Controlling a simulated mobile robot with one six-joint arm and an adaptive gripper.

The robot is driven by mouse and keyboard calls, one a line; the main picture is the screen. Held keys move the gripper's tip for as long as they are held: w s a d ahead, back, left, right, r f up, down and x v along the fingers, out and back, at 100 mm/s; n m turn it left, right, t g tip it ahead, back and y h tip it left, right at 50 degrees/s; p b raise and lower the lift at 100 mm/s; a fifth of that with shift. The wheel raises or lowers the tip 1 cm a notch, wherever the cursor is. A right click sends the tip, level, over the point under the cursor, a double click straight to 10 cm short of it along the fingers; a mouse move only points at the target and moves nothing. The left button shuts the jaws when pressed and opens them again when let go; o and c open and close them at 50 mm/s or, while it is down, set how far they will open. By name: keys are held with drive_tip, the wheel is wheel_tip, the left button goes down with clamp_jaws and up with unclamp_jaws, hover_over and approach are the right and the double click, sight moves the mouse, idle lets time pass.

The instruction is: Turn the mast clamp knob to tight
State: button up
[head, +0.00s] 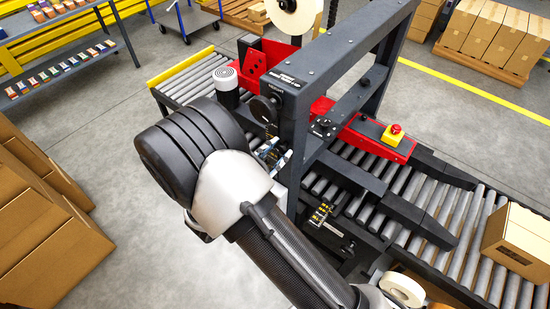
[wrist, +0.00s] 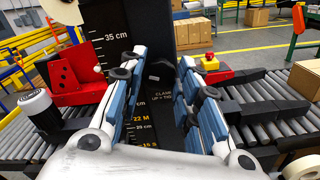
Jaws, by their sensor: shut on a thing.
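The mast clamp knob (wrist: 160,70) is a dark shape between my fingertips in the wrist view, against the black mast plate (wrist: 140,25). It is hard to make out against the plate, and its turn angle is unclear. A partly covered clamp label (wrist: 163,98) shows below it. My gripper (wrist: 158,72) has blue-padded fingers, one on each side of the knob, and is shut on it. In the head view, my gripper (head: 270,150) is at the front of the dark mast frame, mostly hidden behind my arm.
Roller conveyors (head: 190,80) run on both sides of the frame. A red bar carries a yellow-and-red stop button (head: 394,133). A white-topped dark cylinder (head: 226,86) stands close by my wrist. A carton (head: 520,240) rests on the rollers at right.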

drive_tip(key=m+b, duration=0.3)
drive_tip(key=shift+f+m+b, duration=0.25)
drive_tip(key=shift+m+b, duration=0.15)
drive_tip(key=m+b, duration=0.3)
drive_tip(key=b, duration=0.1)
drive_tip(key=shift+d+f+m+b, duration=0.1)
drive_tip(key=shift+m+b, duration=0.2)
drive_tip(key=m+b, duration=0.4)
drive_tip(key=b, duration=0.1)
drive_tip(key=shift+b, duration=0.35)
drive_tip(key=shift+m+b, duration=1)
drive_tip(key=shift+b, duration=0.15)
drive_tip(key=shift+r, duration=0.2)
drive_tip(key=o, duration=1)
drive_tip(key=shift+o, duration=0.2)
drive_tip(key=shift+s, duration=0.1)
